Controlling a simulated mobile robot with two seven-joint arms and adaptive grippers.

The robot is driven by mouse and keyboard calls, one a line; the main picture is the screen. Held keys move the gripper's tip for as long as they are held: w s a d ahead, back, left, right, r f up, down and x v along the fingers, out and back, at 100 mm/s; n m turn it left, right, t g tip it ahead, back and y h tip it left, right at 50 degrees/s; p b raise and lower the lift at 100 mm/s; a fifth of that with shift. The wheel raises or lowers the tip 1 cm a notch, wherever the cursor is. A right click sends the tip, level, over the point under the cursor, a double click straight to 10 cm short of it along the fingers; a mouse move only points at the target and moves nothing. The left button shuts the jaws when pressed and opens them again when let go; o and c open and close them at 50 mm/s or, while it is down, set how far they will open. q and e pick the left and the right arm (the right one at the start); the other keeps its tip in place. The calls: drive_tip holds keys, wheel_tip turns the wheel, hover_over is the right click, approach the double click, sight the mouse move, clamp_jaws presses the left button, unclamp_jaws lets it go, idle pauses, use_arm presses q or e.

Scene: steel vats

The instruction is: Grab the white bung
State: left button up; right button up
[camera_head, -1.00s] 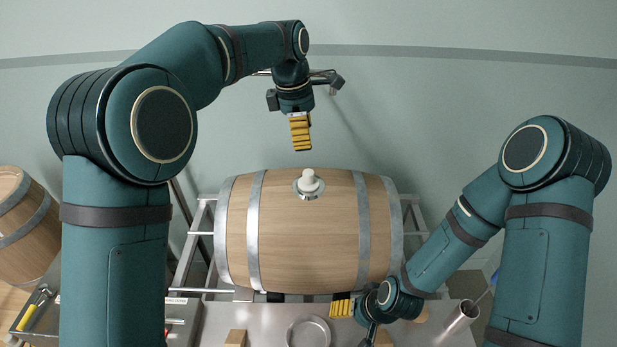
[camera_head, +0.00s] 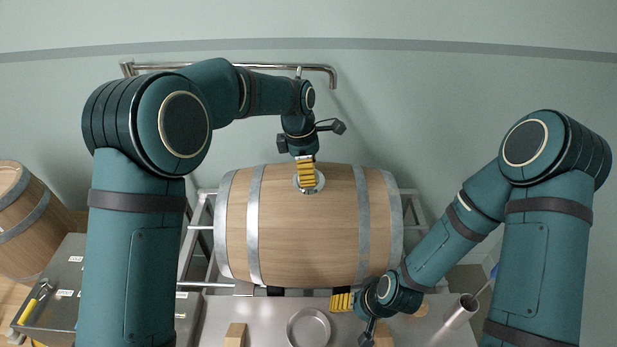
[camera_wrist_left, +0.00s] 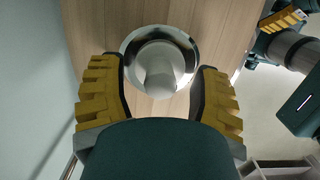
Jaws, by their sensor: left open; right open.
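The white bung (camera_wrist_left: 158,68) stands in a round metal ring (camera_wrist_left: 181,42) on top of the wooden barrel (camera_head: 310,235). In the left wrist view it sits between the two yellow-padded fingers of my left gripper (camera_wrist_left: 160,90), with a gap on each side. My left gripper (camera_head: 306,180) is open and hangs over the barrel top, hiding most of the bung in the head view. My right gripper (camera_head: 342,302) is open and empty, low in front of the barrel above the steel table.
The barrel lies on a metal rack (camera_head: 204,225). A round metal dish (camera_head: 308,328) and a wooden block (camera_head: 235,335) are on the steel table in front. A metal cylinder (camera_head: 461,310) is at the right. Another barrel (camera_head: 25,220) stands at far left. A metal pipe (camera_head: 230,68) runs along the wall behind.

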use_arm(q)
clamp_jaws()
idle(0.4)
